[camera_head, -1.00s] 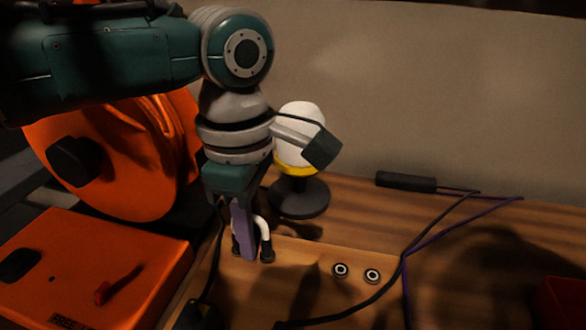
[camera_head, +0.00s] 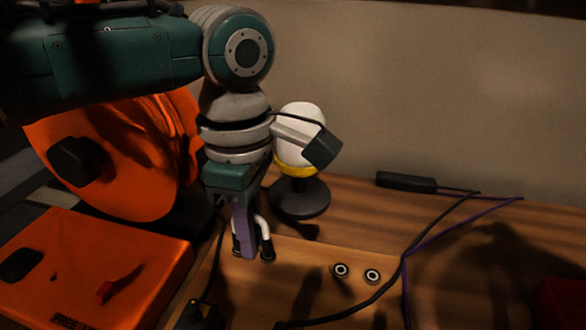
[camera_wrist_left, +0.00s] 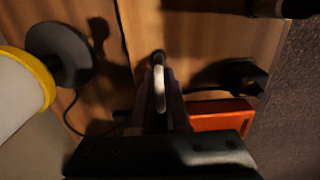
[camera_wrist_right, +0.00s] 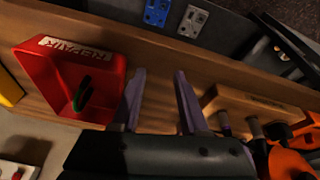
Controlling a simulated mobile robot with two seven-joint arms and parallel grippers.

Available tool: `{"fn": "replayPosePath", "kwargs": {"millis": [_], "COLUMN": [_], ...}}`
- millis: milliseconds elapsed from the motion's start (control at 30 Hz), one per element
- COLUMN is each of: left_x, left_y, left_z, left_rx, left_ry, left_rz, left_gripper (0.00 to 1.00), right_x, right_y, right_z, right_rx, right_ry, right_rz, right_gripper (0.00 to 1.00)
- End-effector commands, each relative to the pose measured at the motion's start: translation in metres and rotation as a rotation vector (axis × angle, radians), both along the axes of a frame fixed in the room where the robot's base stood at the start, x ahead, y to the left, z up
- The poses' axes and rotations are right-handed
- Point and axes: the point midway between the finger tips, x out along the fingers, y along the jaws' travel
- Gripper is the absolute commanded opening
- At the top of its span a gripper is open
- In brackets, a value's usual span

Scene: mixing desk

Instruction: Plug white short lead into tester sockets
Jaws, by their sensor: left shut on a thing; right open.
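The white short lead (camera_head: 263,228) is a small white loop with black plug ends. One black plug (camera_head: 267,253) points down at the left part of the wooden board; I cannot tell whether it touches. My left gripper (camera_head: 245,252) is shut on the lead, and its fingers hide part of it. The white loop also shows between the fingers in the left wrist view (camera_wrist_left: 160,88). Two round sockets, left (camera_head: 341,270) and right (camera_head: 372,276), lie on the board to the right of the lead, both empty. My right gripper (camera_wrist_right: 158,78) is open and empty in the right wrist view.
A black cable (camera_head: 390,283) crosses the board near the sockets. A white and yellow lamp-like thing (camera_head: 299,140) on a black foot stands behind my left gripper. Orange equipment (camera_head: 95,265) stands at left. A red bin (camera_wrist_right: 58,72) holds something green.

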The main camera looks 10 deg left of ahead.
Motion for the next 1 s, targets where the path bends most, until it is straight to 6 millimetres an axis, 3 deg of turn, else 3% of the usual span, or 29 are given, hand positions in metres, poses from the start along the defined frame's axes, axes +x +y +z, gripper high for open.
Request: {"fn": "replayPosePath", "kwargs": {"millis": [1000], "left_x": [0.0], "left_y": [0.0], "left_z": [0.036], "left_rx": [-0.001], "left_ry": [0.0], "left_rz": [0.0], "left_gripper": [0.0], "right_x": [0.0], "right_y": [0.001], "right_z": [0.043], "right_rx": [0.005], "right_ry": [0.0], "right_rz": [-0.004], "right_gripper": [0.44]}}
